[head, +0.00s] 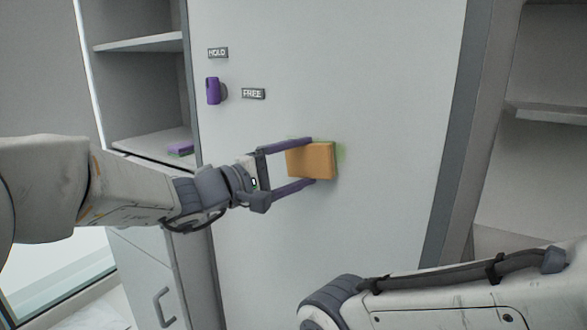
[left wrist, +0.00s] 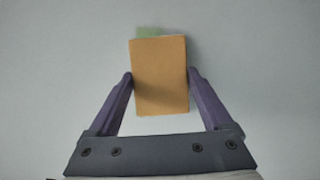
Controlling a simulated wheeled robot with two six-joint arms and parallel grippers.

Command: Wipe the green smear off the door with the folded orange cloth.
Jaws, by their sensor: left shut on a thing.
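The folded orange cloth (head: 311,160) is held at the white door (head: 330,60), between the fingers of my left gripper (head: 312,160). In the left wrist view the cloth (left wrist: 160,76) sits between both fingers of the left gripper (left wrist: 160,85). A pale green smear (head: 340,153) shows on the door just past the cloth's right edge. In the left wrist view part of the smear (left wrist: 148,32) shows beyond the cloth's far end. The cloth hides the rest of that patch. Whether the cloth touches the door is hard to tell. My right gripper is out of view.
A purple knob (head: 214,91) sticks out of the door between a HOLD label (head: 218,53) and a FREE label (head: 253,93). Open shelves (head: 140,43) stand at left, with a purple and green item (head: 181,149) on one. Another shelf (head: 548,112) is at right.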

